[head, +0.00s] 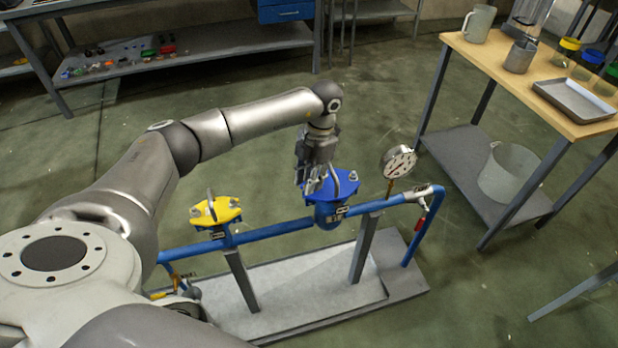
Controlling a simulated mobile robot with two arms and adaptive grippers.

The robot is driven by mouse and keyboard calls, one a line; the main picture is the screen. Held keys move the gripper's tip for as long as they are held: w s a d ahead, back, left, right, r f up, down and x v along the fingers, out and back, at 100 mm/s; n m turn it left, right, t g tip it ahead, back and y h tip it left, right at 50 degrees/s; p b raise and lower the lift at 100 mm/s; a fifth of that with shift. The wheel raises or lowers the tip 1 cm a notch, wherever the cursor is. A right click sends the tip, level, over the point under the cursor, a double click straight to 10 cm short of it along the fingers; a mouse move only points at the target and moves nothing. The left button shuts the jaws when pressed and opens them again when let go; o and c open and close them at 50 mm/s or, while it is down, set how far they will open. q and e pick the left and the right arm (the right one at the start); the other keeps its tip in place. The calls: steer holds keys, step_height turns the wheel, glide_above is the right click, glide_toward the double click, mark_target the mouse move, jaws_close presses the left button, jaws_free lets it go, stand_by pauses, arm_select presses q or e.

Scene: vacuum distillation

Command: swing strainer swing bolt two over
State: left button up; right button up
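A pipe assembly carries a strainer with a blue cover (345,183) and a second fitting with a yellow cover (217,213). Small bolts or lugs show at the edges of both covers, too small to tell which is swing bolt two or how it is turned. My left gripper (313,185) points down at the left edge of the blue cover and hides that side of it. Its fingers are close to the cover; whether they touch or grip anything cannot be told. My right gripper is not in view.
A pressure gauge (398,162) stands on the pipe just right of the blue cover. A red-handled valve (421,208) is farther right. The blue pipe (272,230) runs above a grey base plate (300,295). A wooden-topped table (490,70) stands at upper right.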

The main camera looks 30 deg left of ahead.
arm_select(q)
step_height(320, 180, up, 12)
steer(key=w, duration=0.2)
steer(key=shift+d, duration=0.4)
steer(key=shift+f, duration=0.1)
stand_by(0.4)
